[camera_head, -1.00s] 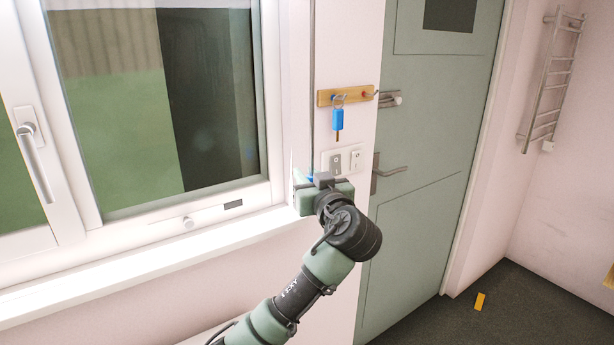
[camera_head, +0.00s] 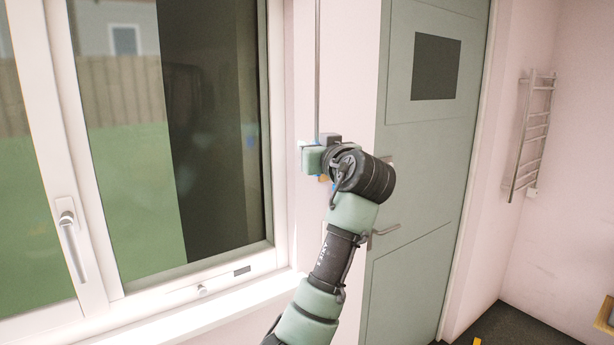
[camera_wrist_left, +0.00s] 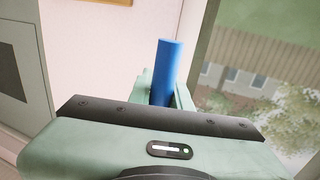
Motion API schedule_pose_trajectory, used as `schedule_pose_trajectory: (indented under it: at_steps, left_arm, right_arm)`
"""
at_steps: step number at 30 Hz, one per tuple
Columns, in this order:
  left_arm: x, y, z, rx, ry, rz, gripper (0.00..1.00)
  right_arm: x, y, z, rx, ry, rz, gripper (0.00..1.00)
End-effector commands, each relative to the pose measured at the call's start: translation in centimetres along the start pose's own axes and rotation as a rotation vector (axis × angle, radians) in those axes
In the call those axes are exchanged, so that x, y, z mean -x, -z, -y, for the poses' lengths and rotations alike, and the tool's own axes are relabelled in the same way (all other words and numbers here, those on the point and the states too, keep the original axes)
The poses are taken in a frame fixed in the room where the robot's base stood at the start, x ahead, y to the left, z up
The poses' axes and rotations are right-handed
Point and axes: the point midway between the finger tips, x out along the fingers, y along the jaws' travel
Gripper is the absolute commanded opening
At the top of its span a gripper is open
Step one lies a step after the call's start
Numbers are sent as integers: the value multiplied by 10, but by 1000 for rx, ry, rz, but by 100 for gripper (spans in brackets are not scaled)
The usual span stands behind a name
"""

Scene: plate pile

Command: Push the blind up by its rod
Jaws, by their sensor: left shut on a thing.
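The blind's rod (camera_head: 317,70) is a thin grey bar hanging upright beside the right edge of the window frame. Its lower end is a blue handle, which shows in the left wrist view (camera_wrist_left: 166,66) standing up between my fingers. My left gripper (camera_head: 312,158) is shut on this handle, in front of the wall strip between window and door. It also shows in the left wrist view (camera_wrist_left: 164,96). The handle's lower part is hidden by the gripper. The blind itself is not in view. My right gripper is not in view.
A green door (camera_head: 425,160) stands right of the arm. A towel rail (camera_head: 531,135) hangs on the far right wall. My arm mostly covers the key hooks.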

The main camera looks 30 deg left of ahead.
Motion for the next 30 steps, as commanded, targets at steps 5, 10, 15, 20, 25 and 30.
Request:
schedule_pose_trajectory:
  at_steps: [5,10,15,20,25,30]
  left_arm:
    - [1,65,0,5,-1,-5,0]
    - [1,101,1,3,0,-7,0]
    - [1,121,0,2,0,-6,0]
    - [1,129,0,2,0,-6,0]
    - [1,132,1,3,0,-9,0]
    - [1,134,1,4,-1,-13,0]
  right_arm:
    - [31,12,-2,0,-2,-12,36]
    - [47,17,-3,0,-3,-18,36]
    - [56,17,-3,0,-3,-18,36]
    - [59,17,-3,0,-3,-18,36]
    - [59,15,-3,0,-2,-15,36]
    - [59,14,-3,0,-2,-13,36]
